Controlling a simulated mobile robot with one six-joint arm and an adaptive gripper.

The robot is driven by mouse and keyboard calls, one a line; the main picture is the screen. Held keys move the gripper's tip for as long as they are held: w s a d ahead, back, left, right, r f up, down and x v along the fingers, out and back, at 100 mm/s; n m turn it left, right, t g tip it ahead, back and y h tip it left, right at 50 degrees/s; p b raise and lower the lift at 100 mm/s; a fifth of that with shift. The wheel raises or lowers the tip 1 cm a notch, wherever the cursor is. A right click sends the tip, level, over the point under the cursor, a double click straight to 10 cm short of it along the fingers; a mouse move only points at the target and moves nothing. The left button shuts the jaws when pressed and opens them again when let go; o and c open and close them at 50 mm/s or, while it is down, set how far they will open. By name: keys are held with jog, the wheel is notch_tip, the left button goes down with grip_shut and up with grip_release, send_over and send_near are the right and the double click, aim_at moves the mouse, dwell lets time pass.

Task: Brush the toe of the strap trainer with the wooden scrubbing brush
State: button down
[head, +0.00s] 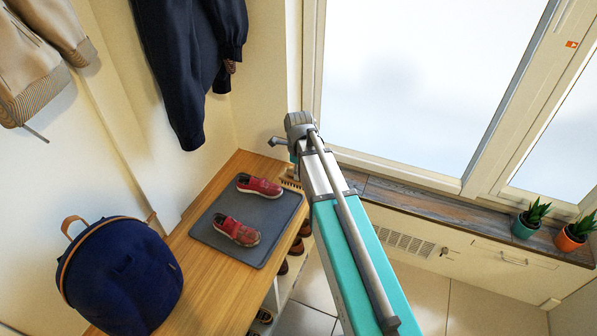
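Two red shoes with pale soles, which look like a pair of trainers, rest on a dark grey mat (273,231) on the wooden bench top. One shoe (259,186) is at the back of the mat and the other (236,231) is nearer the front. Their straps are too small to make out. A small brown bristly thing (290,181), perhaps the scrubbing brush, shows just right of the mat's back corner, partly hidden by my arm. My teal and grey arm reaches up from the lower right. My gripper is hidden behind it, so I cannot tell what it holds.
A navy backpack (122,278) stands on the bench (196,262) at the front left. Dark shoes (297,247) sit in cubbies below. Jackets (188,62) hang above. Potted plants (529,220) stand on the windowsill at right. Bare wood surrounds the mat.

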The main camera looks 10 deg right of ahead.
jog(key=n, duration=0.1)
jog(key=w+a+n, duration=0.1)
jog(key=n, duration=0.1)
jog(key=w+n, duration=0.1)
jog(key=n, duration=0.1)
jog(key=shift+w+a+f, duration=0.15)
jog(key=shift+a+f, duration=0.05)
jog(key=shift+a, duration=0.05)
jog(key=n, duration=0.1)
jog(key=w+a+n, duration=0.1)
jog(key=n, duration=0.1)
jog(key=w+n, duration=0.1)
jog(key=n, duration=0.1)
jog(key=shift+w+a+f+b, duration=0.15)
jog(key=shift+a+b, duration=0.15)
jog(key=shift+b, duration=0.05)
jog(key=shift+w+a+f+n+y, duration=0.15)
jog(key=shift+w+a+n, duration=0.45)
jog(key=shift+n, duration=1.15)
jog(key=shift+w+a+f+n+y, duration=0.1)
jog(key=shift+w+a+n, duration=0.5)
jog(key=shift+n, duration=1.1)
jog(key=shift+w+a+f+n+y, duration=0.15)
jog(key=shift+w+a+n, duration=0.45)
jog(key=shift+n, duration=1.15)
jog(key=shift+w+d+r, duration=0.15)
jog(key=shift+d, duration=0.05)
jog(key=shift+f+b, duration=0.2)
jog(key=shift+b, duration=0.25)
